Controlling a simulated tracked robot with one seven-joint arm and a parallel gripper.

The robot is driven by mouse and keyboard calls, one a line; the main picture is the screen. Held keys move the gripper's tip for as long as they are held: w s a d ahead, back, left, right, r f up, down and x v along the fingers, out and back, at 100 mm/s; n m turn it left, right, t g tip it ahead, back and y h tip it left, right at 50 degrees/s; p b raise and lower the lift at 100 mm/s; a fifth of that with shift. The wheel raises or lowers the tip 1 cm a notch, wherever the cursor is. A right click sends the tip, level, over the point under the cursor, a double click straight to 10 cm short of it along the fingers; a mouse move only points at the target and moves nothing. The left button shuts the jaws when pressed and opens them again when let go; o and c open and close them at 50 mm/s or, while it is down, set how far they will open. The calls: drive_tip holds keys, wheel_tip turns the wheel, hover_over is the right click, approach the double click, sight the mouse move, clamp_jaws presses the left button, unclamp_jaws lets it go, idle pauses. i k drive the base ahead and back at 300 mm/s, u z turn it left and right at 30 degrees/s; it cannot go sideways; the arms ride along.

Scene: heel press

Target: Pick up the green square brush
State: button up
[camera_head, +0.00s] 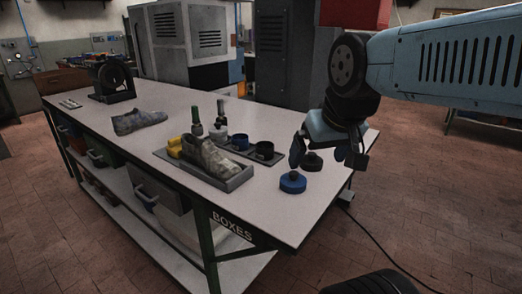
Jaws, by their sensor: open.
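I cannot make out a green square brush for certain. My gripper (326,154) is open over the table's right end, pointing down, close above the black piece and beside the blue one. It holds nothing that I can see.
A grey tray (233,184) holds a worn shoe (207,157) and yellow pieces (175,147). Behind it, a dark holder (246,152) carries blue and black cups. The table's front right surface is clear.

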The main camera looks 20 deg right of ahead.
sight(196, 120)
drive_tip(key=z, duration=1.25)
drive_tip(key=i, duration=0.1)
drive_tip(key=u, duration=3.4)
drive_tip(key=i, duration=3.55)
drive_tip(key=z, duration=0.1)
